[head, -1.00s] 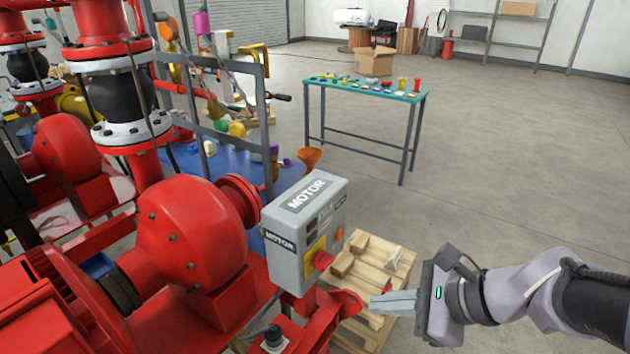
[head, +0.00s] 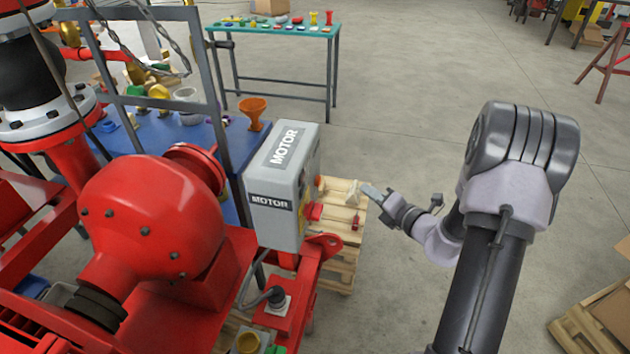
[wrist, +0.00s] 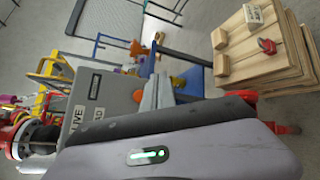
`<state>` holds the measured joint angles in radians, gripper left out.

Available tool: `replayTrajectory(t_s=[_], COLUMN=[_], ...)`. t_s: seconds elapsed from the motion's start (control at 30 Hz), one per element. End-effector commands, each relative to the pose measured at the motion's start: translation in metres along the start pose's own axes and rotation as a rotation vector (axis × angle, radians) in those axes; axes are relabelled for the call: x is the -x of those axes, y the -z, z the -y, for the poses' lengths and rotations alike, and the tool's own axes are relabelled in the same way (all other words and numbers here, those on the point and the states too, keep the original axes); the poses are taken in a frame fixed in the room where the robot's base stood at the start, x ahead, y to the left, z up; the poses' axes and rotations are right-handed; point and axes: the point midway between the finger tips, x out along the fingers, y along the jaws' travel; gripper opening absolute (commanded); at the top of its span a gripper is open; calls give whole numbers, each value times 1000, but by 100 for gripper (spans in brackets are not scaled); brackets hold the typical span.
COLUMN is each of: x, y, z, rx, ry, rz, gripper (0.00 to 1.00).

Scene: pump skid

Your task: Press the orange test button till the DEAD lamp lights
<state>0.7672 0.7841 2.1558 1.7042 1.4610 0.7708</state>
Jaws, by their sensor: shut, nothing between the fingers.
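The grey MOTOR box (head: 270,195) stands at the red pump's right in the head view, its control face turned nearly edge-on. A small orange button (head: 318,181) shows at that edge, above a red knob (head: 314,211). My gripper (head: 370,192) is shut and empty, to the right of the box and apart from it. In the wrist view, the box (wrist: 115,88) carries LIVE and DEAD lettering, and the orange button (wrist: 138,96) shows just left of my fingertips (wrist: 158,92). My gripper body hides part of the face. I cannot tell whether the DEAD lamp is lit.
A wooden pallet (head: 338,272) with blocks lies below and behind the box. The red pump (head: 160,220) fills the left. A green-topped table (head: 270,27) stands at the back. Open floor lies to the right, with another pallet (head: 590,320) at the lower right.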

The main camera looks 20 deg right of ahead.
Motion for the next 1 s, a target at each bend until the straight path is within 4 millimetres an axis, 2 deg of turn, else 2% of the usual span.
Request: replayTrajectory(t_s=[0.17,0.7,1.0], x=[-5,-55,-62], y=[4,40,46], z=[-4,-42,-46], rx=[2,4,4], ry=[-2,-2,-1], rz=[-3,-4,-3], gripper=[0,0,0])
